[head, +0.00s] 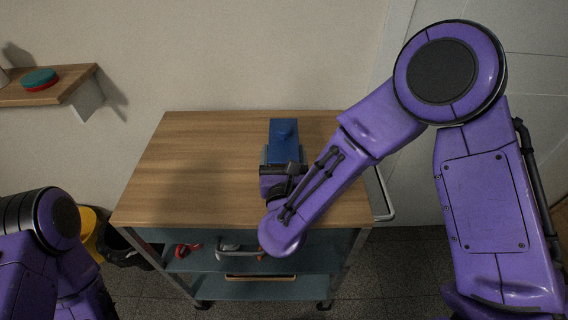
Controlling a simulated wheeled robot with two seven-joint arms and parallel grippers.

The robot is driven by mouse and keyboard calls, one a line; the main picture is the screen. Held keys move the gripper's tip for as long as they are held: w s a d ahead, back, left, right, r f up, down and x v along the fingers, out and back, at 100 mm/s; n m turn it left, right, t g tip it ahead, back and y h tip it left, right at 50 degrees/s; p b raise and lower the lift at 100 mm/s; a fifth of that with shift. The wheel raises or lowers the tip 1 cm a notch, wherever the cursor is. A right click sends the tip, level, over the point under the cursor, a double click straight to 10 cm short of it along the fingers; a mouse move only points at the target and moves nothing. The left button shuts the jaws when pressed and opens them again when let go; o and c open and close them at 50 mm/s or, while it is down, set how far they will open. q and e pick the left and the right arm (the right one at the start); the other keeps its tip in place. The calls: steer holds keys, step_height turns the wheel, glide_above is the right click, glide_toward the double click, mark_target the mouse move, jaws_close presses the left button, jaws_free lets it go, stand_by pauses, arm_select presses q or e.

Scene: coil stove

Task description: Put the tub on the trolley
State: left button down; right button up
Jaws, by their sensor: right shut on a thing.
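The blue tub (284,136) is over the wooden top of the trolley (205,165), right of its middle and towards the back. My right gripper (284,162) is shut on the near side of the tub. My own wrist and gripper hide the tub's near end. From this angle I cannot tell whether the tub rests on the top or is held just above it. My left arm shows only at the lower left, and its gripper is out of view.
The left half of the trolley top is bare. Its lower shelves (240,288) hold red and grey items. A yellow bin (90,228) and a black bin (120,247) stand left of the trolley. A wall shelf (60,92) at the upper left carries a teal and red round thing (40,78).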

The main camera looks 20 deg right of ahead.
steer(key=f, duration=0.2)
steer(key=shift+s+f, duration=0.2)
steer(key=shift+f, duration=0.1)
steer(key=shift+w, duration=0.15)
steer(key=shift+f, duration=0.15)
steer(key=o, duration=1.1)
steer(key=shift+s+a, duration=0.15)
steer(key=shift+s, duration=0.2)
steer(key=b+v, duration=0.2)
steer(key=v, duration=0.8)
steer(key=shift+s+a, duration=0.1)
steer(key=shift+s, duration=0.65)
